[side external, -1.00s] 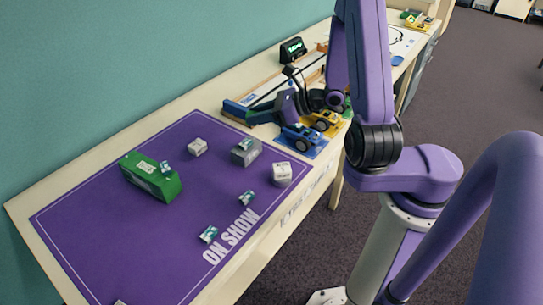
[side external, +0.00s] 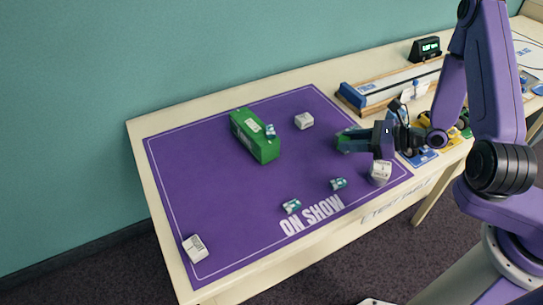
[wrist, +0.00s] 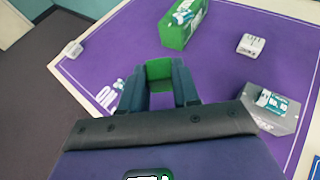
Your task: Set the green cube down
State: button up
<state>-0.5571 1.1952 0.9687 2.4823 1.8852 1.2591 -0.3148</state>
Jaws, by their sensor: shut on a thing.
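The green cube (wrist: 159,70) is between the fingertips of my gripper (wrist: 158,85) in the wrist view. In the side view, the cube (side external: 343,143) shows at the left end of my gripper (side external: 354,141), over the right part of the purple mat (side external: 215,205). My gripper is shut on the cube. I cannot tell whether the cube touches the mat or hangs just above it.
A long green block (side external: 254,137) lies on the mat, left of my gripper. A grey block (wrist: 271,108) is near my gripper. The mat's middle is mostly clear.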

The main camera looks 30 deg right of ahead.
jog(key=a+f, duration=0.2)
send_over(302, 163)
jog(key=shift+n+g, duration=0.3)
jog(key=shift+g, duration=0.1)
notch_tip(302, 163, down, 10)
jog(key=shift+s+r, duration=0.1)
jog(key=shift+r, duration=0.05)
jog(key=shift+f, duration=1.6)
jog(key=shift+f, duration=0.2)
jog(key=o, duration=1)
jog(key=shift+r, duration=0.15)
